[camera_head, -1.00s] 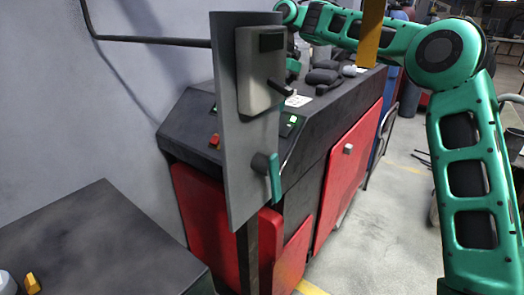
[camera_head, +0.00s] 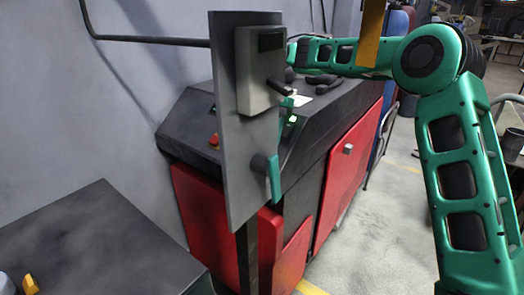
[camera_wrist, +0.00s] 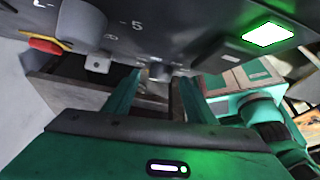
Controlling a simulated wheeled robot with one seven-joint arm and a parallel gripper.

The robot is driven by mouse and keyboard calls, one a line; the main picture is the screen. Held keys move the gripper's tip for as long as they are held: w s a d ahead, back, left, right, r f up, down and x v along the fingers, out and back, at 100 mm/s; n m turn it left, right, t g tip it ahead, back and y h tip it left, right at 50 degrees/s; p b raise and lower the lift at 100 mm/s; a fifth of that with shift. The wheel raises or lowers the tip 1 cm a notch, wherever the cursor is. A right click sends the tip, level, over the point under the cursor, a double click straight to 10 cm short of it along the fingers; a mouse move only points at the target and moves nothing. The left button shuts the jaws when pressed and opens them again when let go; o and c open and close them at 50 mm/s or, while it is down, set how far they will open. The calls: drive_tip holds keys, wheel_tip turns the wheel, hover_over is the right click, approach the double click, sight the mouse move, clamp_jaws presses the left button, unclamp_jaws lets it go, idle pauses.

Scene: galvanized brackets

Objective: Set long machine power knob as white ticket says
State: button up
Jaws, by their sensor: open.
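The long dark machine (camera_head: 330,115) with red doors stands behind a grey panel in the head view. In the wrist view a grey rounded knob (camera_wrist: 82,25) sits on its dark face, near a printed 5. A smaller grey cylindrical part (camera_wrist: 157,70) shows between my fingers; I cannot tell what it is. My gripper (camera_wrist: 160,80) is open and empty, its teal fingers apart below the dark face. In the head view the panel mostly hides it.
A red button (camera_head: 213,139) is on the machine, left of the panel. A dark table (camera_head: 100,245) stands at the front left. Open floor (camera_head: 395,205) lies right.

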drive_tip(key=shift+s+a+f, duration=0.1)
drive_tip(key=shift+s+f, duration=0.1)
drive_tip(key=shift+f, duration=0.45)
